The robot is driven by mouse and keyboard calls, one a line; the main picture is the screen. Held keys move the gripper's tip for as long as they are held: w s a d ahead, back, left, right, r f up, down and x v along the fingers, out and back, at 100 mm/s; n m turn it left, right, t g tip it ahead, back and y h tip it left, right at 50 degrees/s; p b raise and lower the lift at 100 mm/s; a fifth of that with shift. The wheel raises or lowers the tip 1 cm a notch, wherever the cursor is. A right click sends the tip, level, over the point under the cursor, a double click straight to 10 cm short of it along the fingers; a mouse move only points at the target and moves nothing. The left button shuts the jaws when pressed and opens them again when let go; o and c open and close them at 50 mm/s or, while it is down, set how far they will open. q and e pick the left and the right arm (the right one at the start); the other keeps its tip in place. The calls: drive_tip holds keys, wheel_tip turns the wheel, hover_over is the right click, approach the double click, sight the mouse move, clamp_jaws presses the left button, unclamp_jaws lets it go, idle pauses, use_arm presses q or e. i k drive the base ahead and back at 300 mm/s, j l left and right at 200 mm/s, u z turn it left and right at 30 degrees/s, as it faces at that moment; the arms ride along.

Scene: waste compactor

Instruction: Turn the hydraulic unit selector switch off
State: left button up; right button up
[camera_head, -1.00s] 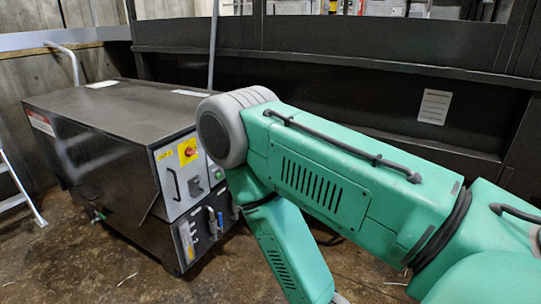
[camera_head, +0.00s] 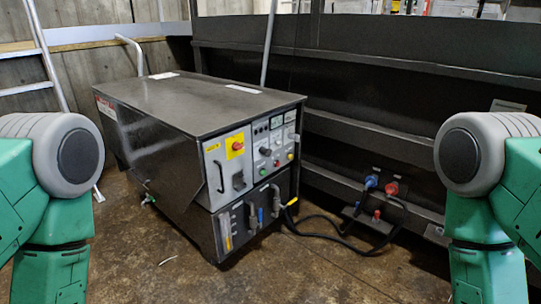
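The hydraulic unit (camera_head: 165,142) is a dark metal cabinet in the middle of the head view, with its control panel facing front right. The panel has a red rotary knob on a yellow plate (camera_head: 235,147) and a dark switch (camera_head: 238,181) below it. My green arms show at the left and right picture edges, both apart from the unit. Neither gripper is in view.
A black handle (camera_head: 219,176) stands out from the panel's left part. Lower levers (camera_head: 252,216) stick out below. Cables (camera_head: 340,233) run right to blue and red connectors (camera_head: 381,186) by the dark wall. A ladder (camera_head: 46,52) stands back left. The floor in front is clear.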

sight(268, 152)
drive_tip(key=i+l, duration=0.85)
drive_tip(key=i, duration=0.15)
drive_tip(key=i+l, duration=0.9)
drive_tip(key=i+z, duration=0.05)
